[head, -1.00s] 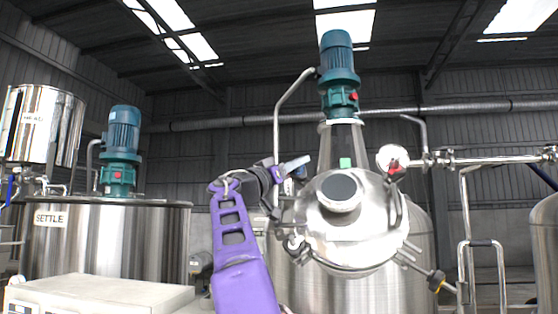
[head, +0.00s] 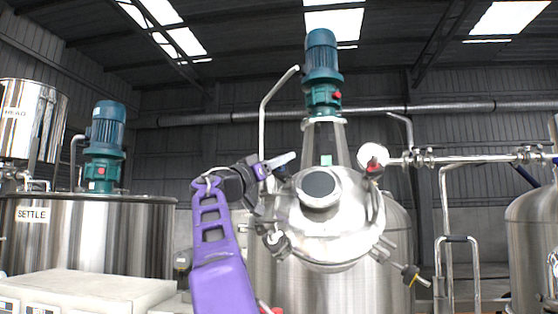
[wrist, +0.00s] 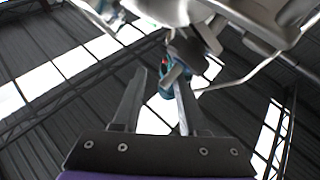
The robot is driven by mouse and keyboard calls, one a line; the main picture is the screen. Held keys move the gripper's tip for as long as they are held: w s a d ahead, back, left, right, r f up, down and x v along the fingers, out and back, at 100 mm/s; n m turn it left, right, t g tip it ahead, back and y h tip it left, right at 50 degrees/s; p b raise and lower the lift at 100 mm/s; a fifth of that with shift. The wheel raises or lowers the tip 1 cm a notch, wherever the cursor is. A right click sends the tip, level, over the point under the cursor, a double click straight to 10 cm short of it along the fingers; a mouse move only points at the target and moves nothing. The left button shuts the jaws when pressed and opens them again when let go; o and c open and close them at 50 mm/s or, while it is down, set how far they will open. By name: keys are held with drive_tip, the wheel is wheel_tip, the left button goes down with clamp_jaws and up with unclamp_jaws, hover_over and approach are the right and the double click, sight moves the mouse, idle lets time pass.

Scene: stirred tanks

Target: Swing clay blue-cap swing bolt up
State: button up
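The steel stirred tank (head: 330,225) stands right of centre in the head view, with a domed, tilted top and a round dark-faced port. My gripper (head: 284,159) is at the upper left of this top, its pale fingers pointing right. In the wrist view my gripper (wrist: 161,76) is open, with two grey fingers apart. A short grey bar (wrist: 171,74) shows between the fingertips, in front of a teal motor; I cannot tell whether it is a swing bolt or whether it touches a finger. No clay blue cap can be made out clearly in either view.
A teal motor (head: 322,60) stands above the tank, with a bent pipe (head: 264,115) at its left. A white gauge (head: 373,156) and pipework are at the right. The SETTLE tank (head: 95,235) and a pale cabinet (head: 90,292) are at the left.

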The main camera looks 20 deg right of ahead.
drive_tip(key=shift+w+f+y, duration=0.3)
drive_tip(key=shift+w+f, duration=0.15)
drive_tip(key=shift+f, duration=0.4)
drive_tip(key=shift+a+f, duration=0.1)
drive_tip(key=s+r+b+v, duration=0.1)
drive_tip(key=v, duration=1.5)
drive_tip(key=shift+a+f, duration=0.2)
drive_tip(key=shift+a, duration=0.15)
